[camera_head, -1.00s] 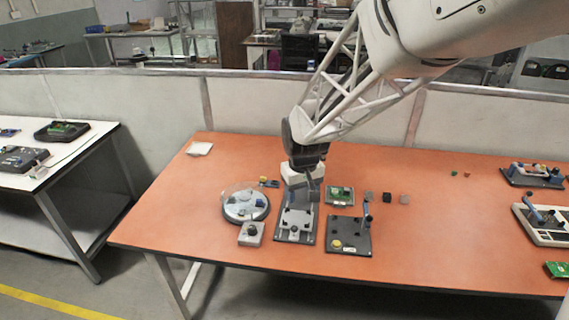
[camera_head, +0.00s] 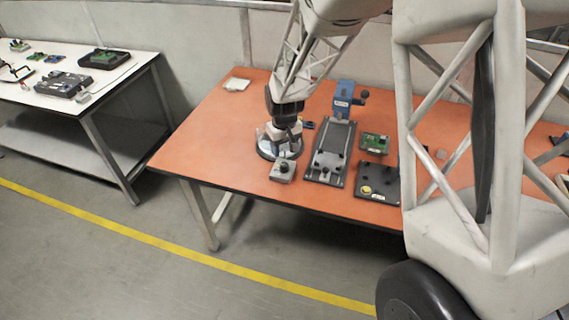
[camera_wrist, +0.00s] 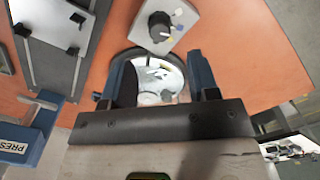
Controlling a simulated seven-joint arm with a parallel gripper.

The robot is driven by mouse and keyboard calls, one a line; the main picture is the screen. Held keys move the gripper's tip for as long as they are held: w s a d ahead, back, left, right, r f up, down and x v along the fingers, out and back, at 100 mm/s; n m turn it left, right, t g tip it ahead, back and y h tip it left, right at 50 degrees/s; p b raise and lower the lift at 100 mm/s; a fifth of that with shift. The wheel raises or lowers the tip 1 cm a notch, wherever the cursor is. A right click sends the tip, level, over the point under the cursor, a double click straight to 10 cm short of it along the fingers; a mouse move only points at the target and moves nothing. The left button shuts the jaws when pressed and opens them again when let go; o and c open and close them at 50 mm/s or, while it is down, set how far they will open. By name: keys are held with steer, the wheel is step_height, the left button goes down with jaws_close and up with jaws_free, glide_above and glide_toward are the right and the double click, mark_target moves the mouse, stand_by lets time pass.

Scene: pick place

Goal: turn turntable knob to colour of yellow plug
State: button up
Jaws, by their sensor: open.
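The turntable (camera_head: 265,146) is a round dish near the table's front left, partly hidden by my gripper. My gripper (camera_head: 284,146) hangs over it. In the wrist view the turntable (camera_wrist: 152,58) shows between the two spread, dark blue fingers of my gripper (camera_wrist: 161,80), which is open. A grey box (camera_head: 282,176) stands in front of the turntable and bears the black knob (camera_head: 283,168). In the wrist view the knob (camera_wrist: 160,25) sits beyond the fingertips, untouched, with small coloured dots on the box around it. I cannot make out a yellow plug on the turntable.
A blue press (camera_head: 344,98) stands behind a grey plate with rails (camera_head: 328,160), right of the turntable. A green circuit board (camera_head: 375,142) and a black plate with a yellow button (camera_head: 378,180) lie further right. Bare orange table lies to the left.

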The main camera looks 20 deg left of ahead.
mark_target(284, 164)
stand_by(0.4)
steer(key=shift+f, duration=3.85)
steer(key=shift+c, duration=0.5)
steer(key=c, duration=0.8)
steer(key=shift+c, duration=0.2)
